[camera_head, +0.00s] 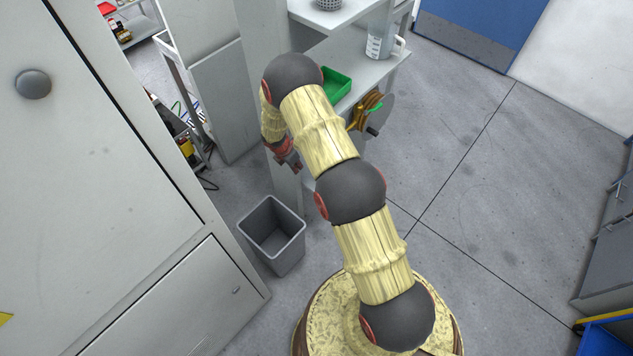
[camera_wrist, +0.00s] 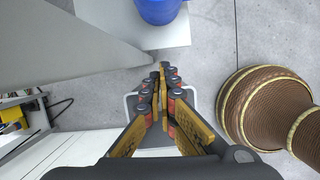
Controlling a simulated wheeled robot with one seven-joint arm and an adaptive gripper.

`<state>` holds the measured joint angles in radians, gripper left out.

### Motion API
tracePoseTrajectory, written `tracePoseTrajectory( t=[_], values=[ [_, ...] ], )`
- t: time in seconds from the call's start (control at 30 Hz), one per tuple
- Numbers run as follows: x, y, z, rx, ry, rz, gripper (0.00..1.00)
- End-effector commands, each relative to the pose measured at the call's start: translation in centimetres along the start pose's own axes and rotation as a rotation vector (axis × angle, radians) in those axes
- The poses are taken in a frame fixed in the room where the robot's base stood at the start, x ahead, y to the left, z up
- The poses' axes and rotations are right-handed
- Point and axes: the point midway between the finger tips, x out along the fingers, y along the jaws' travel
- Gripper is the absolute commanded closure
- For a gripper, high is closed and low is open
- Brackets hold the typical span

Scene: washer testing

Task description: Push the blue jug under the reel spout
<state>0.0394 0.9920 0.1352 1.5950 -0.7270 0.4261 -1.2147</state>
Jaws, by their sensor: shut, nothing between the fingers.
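A blue round container (camera_wrist: 160,8), which looks like the blue jug, stands on a white surface at the top edge of the wrist view and is partly cut off. I cannot make it out in the head view, where my arm covers part of the bench. The reel (camera_head: 366,112), orange-brown with a grey disc, is mounted at the bench side, right of my arm. Its spout is not clear. My gripper (camera_wrist: 161,80) is shut and empty, apart from the blue container. In the head view my gripper (camera_head: 289,160) hangs beside the bench, above and behind the bin.
A grey bin (camera_head: 272,235) stands on the floor below my gripper. A green tray (camera_head: 336,86) and a clear measuring jug (camera_head: 380,42) are on the bench shelf (camera_head: 392,66). A large grey cabinet (camera_head: 110,150) fills the left.

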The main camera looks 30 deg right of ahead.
Motion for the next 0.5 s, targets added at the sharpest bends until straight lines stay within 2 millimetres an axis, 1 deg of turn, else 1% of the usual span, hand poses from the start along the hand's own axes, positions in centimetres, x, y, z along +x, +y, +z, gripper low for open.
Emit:
tracePoseTrajectory(
  t=[0.17, 0.5],
  values=[
    [2.3, -0.1, -0.1, -0.002, 0.0, -0.003, 1.0],
    [9.0, -0.2, -0.2, 0.001, 0.002, -0.004, 1.0]
  ],
)
